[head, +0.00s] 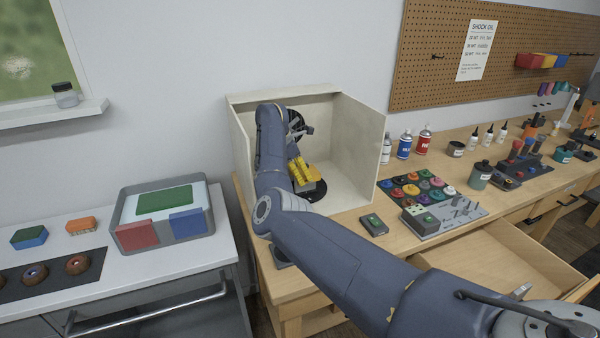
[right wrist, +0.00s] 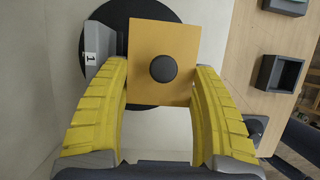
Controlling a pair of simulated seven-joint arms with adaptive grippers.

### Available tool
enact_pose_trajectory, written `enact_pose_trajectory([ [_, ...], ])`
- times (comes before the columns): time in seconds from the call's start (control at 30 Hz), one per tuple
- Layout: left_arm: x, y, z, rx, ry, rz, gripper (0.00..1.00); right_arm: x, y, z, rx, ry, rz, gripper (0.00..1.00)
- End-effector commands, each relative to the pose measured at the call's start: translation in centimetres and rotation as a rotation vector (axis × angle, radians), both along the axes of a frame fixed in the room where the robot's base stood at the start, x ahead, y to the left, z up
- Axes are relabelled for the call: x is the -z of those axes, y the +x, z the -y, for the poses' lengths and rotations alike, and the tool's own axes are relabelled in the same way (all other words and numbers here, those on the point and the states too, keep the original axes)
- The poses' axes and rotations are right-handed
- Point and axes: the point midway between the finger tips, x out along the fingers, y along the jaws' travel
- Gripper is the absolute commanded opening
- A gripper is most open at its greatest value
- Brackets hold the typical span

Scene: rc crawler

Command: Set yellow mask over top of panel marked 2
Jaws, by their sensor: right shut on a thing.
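The yellow mask (right wrist: 148,38) is a flat square plate with a black round knob. My right gripper (right wrist: 162,85) is shut on it, its yellow ridged fingers on either side of the knob. In the head view my right gripper (head: 304,174) is inside a pale open-fronted booth, over a black round turntable (head: 316,193). A grey piece with a label marked 1 (right wrist: 90,57) shows just left of the mask in the right wrist view. No panel marked 2 can be made out; the mask covers part of the turntable. My left gripper is not in view.
The booth (head: 358,150) has walls on both sides and at the back. To its right are a board of coloured pots (head: 413,186), a small dark box (head: 373,224) and bottles (head: 404,146). A drawer (head: 490,260) stands open below.

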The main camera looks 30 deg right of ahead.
Motion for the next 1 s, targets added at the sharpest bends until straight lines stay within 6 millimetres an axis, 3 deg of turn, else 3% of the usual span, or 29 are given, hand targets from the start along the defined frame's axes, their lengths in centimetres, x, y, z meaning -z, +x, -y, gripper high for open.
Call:
enact_pose_trajectory([
  [0.37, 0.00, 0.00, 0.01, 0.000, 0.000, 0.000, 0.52, 0.29, 0.00, 0.00, 0.000, 0.000, 0.000, 0.40],
  [0.4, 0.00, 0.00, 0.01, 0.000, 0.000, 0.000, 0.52, 0.29, 0.00, 0.00, 0.000, 0.000, 0.000, 0.67],
  [0.6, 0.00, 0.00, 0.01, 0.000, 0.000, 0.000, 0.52, 0.29, 0.00, 0.00, 0.000, 0.000, 0.000, 0.90],
  [1.0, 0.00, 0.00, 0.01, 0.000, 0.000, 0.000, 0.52, -0.23, 0.03, -0.02, 0.001, 0.001, 0.001, 0.90],
])
